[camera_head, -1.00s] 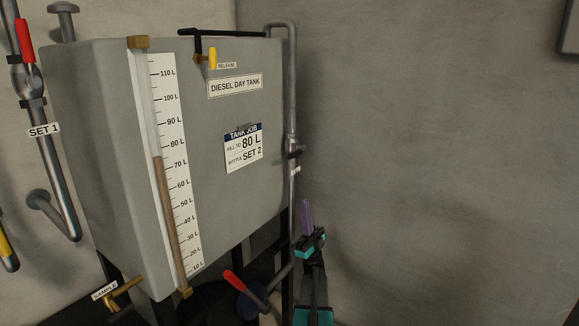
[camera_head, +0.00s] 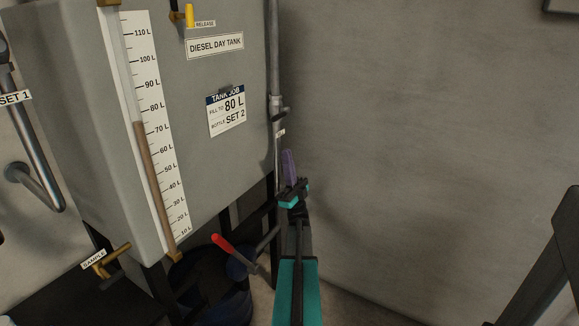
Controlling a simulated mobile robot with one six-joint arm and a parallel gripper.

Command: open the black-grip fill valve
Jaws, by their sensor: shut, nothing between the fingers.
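A black-grip valve (camera_head: 281,113) sits on the grey vertical pipe (camera_head: 273,60) along the right side of the diesel day tank (camera_head: 190,130). Its dark handle is small here, and its exact angle is hard to read. A small white tag (camera_head: 279,133) hangs just below it; its text is too small to read. My gripper (camera_head: 289,168) is below the valve, pointing up toward the pipe, with a purple part at its tip. It looks shut and empty, and appears apart from the valve. My teal and black arm hides the lower pipe.
The tank's sight gauge (camera_head: 152,170) has brown fluid to about 75 L. A card (camera_head: 226,113) reads fill to 80 L, set 2. A red-handled lever (camera_head: 234,252), a brass sample tap (camera_head: 108,262) and a yellow release handle (camera_head: 189,15) are nearby.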

